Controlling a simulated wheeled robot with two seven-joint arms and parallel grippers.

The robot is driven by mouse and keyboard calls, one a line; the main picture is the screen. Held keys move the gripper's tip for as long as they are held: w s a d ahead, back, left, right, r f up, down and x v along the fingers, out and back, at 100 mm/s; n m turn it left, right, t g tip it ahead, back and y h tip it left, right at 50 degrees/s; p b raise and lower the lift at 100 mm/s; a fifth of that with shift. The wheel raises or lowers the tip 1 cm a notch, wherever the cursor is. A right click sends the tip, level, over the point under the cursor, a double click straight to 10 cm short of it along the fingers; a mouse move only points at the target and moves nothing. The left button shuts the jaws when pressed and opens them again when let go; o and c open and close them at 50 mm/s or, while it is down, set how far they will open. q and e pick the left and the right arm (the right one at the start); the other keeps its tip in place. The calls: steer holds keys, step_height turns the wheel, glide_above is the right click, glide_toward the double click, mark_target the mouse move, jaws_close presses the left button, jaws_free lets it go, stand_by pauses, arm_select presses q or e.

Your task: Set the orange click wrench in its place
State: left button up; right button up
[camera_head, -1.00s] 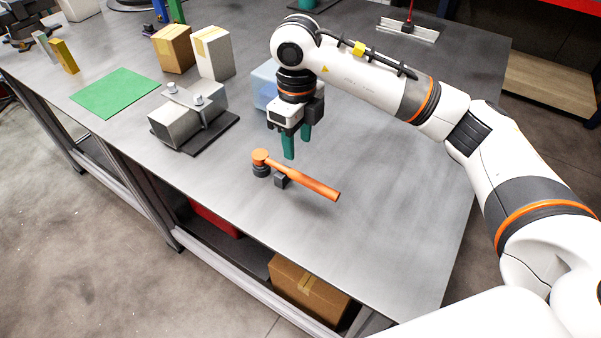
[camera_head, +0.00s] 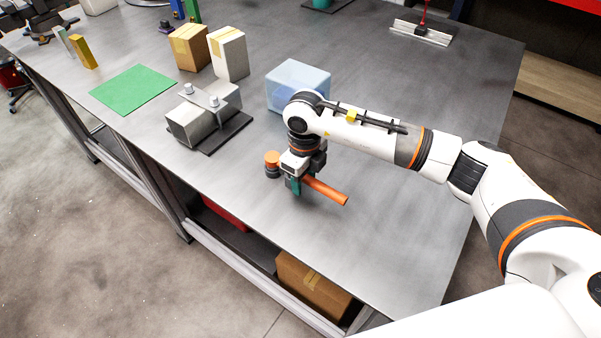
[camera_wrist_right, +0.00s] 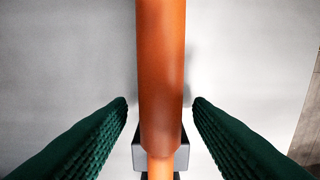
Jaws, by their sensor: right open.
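The orange click wrench (camera_head: 327,190) lies across the table, its round head (camera_head: 272,158) on a dark support. In the right wrist view the orange handle (camera_wrist_right: 161,75) runs down the middle, over a grey block (camera_wrist_right: 182,157). My right gripper (camera_head: 297,185) is lowered over the wrench, hiding its middle in the head view. In the right wrist view the green fingers of my right gripper (camera_wrist_right: 160,103) stand open on either side of the handle, with a gap on each side. My left gripper is not in view.
A grey metal block with bolts on a dark plate (camera_head: 230,133) stands left of the wrench. Behind are a translucent blue bin (camera_head: 290,78), a cardboard box (camera_head: 189,47), a white box (camera_head: 229,55) and a green mat (camera_head: 133,89).

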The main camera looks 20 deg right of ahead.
jaws_close()
steer(key=shift+r, duration=0.1)
step_height(320, 180, up, 9)
steer(key=b, duration=0.3)
steer(key=shift+r, duration=0.2)
step_height(320, 180, down, 6)
steer(key=b, duration=0.5)
steer(key=shift+w+f, duration=0.1)
steer(key=shift+f, duration=0.15)
